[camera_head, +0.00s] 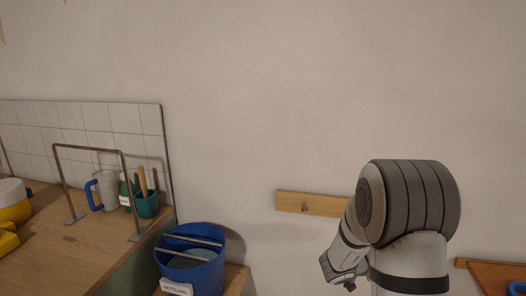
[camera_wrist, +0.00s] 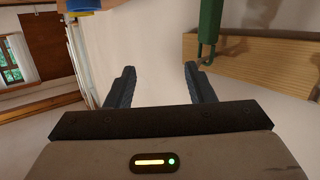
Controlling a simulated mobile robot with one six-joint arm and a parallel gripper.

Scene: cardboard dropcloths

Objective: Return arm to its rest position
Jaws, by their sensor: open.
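My gripper (camera_wrist: 161,80) is open in the wrist view, its two dark fingers apart with only pale wall between them. In the head view my grey and white arm is bent at the lower right, in front of the wall; I cannot make out the fingers there. A green object (camera_wrist: 209,22) with a metal end shows at the top of the wrist view, in front of a wooden rail (camera_wrist: 262,64). It is close to the right finger in the picture, but outside the jaws; I cannot tell the gap.
A wooden wall strip (camera_head: 306,203) runs behind my arm. A blue labelled bucket (camera_head: 207,271) stands at lower centre. The wooden bench (camera_head: 84,250) at left carries a metal frame (camera_head: 124,178), a blue-handled jug (camera_head: 108,190) and a teal pot (camera_head: 148,207). An orange-brown surface (camera_head: 497,278) is at lower right.

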